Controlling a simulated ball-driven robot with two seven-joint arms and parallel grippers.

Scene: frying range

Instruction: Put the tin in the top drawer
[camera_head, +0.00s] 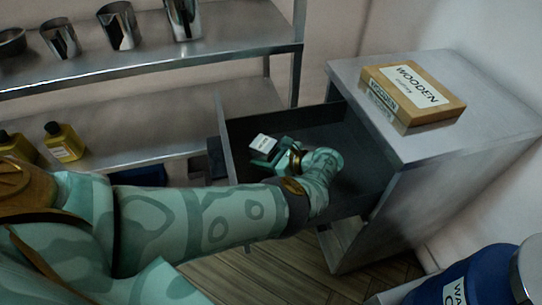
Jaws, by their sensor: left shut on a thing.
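The tin (264,142) is a small pale box with a light label, in the head view a little left of the middle. My left gripper (272,156) is shut on it. The gripper and tin show against the dark inside of the open top drawer (230,138); whether the tin touches the drawer's floor I cannot tell. My left forearm hides part of the drawer's near side. The drawer juts out to the left from a grey metal cabinet (420,190). My right gripper does not show.
A wooden box with a label (412,94) lies on the cabinet top. Left, a metal shelf (200,50) holds steel cups, with yellow bottles (64,142) on its lower level. A blue container (465,280) stands at the lower right. Wooden floor (260,272) shows below the drawer.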

